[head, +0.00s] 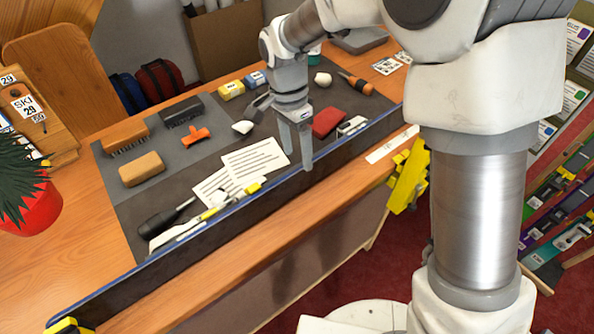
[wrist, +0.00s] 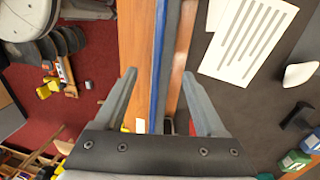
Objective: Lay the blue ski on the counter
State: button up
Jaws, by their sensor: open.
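The blue ski (head: 205,231) is a long dark board with a blue upper edge. It stands on edge along the front of the wooden counter (head: 80,245), running from the lower left to the upper right. A yellow clamp (head: 66,326) is at its lower left end. My gripper (head: 298,160) is open and points down at the ski's middle stretch, with one finger on each side of it. In the wrist view the ski (wrist: 166,55) runs between the two open fingers (wrist: 160,77), with gaps visible. The finger ends partly overlap the ski in the head view.
A dark mat (head: 112,185) on the counter bears brushes, white papers (head: 255,160), a screwdriver (head: 165,215), a red block (head: 328,122) and other tools. A red plant pot (head: 38,212) stands at the left. A yellow fixture (head: 408,178) juts from the counter's right front. Red floor lies beyond.

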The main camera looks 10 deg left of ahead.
aim_at(299, 176)
jog(key=shift+s+d+f+p, duration=0.1)
jog(key=shift+f, duration=1.2)
jog(key=shift+s+d+f+p, duration=0.1)
jog(key=shift+d+f+p, duration=0.05)
jog(key=shift+f, duration=1.15)
jog(key=shift+s+d+f+p, duration=0.1)
jog(key=shift+f, duration=1.2)
grip_shut()
jog(key=shift+r, duration=0.15)
